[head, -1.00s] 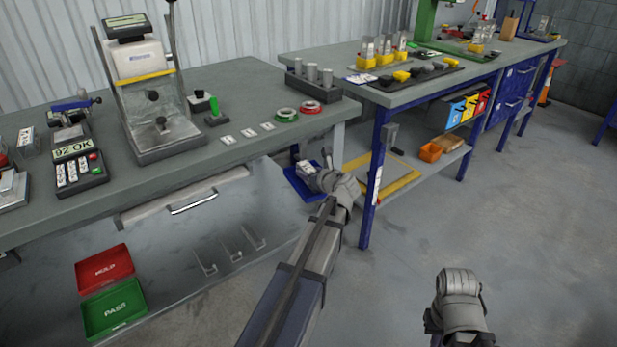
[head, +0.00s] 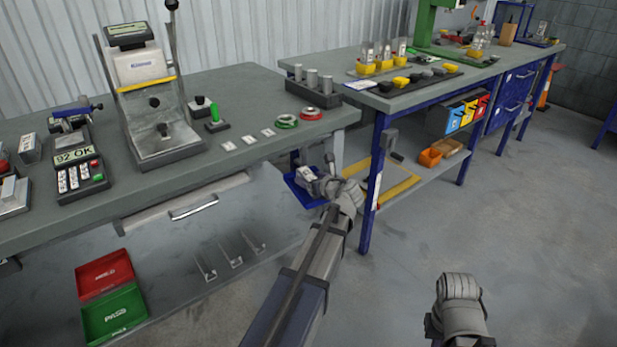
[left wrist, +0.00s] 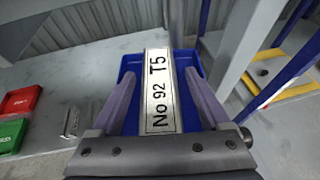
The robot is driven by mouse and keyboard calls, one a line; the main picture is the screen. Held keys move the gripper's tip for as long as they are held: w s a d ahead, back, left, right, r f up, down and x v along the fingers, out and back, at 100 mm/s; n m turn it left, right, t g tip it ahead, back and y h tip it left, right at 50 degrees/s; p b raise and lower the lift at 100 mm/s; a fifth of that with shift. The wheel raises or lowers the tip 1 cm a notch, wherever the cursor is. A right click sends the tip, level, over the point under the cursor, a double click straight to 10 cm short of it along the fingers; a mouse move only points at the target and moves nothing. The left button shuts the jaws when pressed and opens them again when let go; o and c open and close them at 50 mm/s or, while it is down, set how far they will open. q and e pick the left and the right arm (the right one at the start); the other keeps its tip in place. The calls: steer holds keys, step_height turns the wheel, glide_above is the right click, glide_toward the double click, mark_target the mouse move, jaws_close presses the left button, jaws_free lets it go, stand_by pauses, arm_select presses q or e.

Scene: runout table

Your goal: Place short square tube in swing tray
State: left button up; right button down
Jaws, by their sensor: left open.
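The short square tube (left wrist: 160,90) is pale metal with a label reading "No 92 T5". It lies in the blue swing tray (left wrist: 128,63), between my left gripper's fingers, with blue showing on both sides of it. My left gripper (left wrist: 160,98) is open around the tube. In the head view, the tube (head: 307,174), the swing tray (head: 300,190) and my left gripper (head: 321,178) are beside the near table's right end, below its top. My right wrist is at the bottom right of the head view; its fingers are hidden.
The near table (head: 245,95) carries a test stand (head: 155,100), a display box and colored rings. Red (head: 105,275) and green (head: 113,314) trays sit on the lower shelf. A second table's blue leg (head: 370,190) stands close right of my left gripper.

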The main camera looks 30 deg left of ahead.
arm_select(q)
steer(key=p+v, duration=0.3)
steer(key=v, duration=0.7)
steer(key=shift+s+d, duration=0.2)
steer(key=shift+s, duration=0.05)
steer(key=shift+r, duration=0.2)
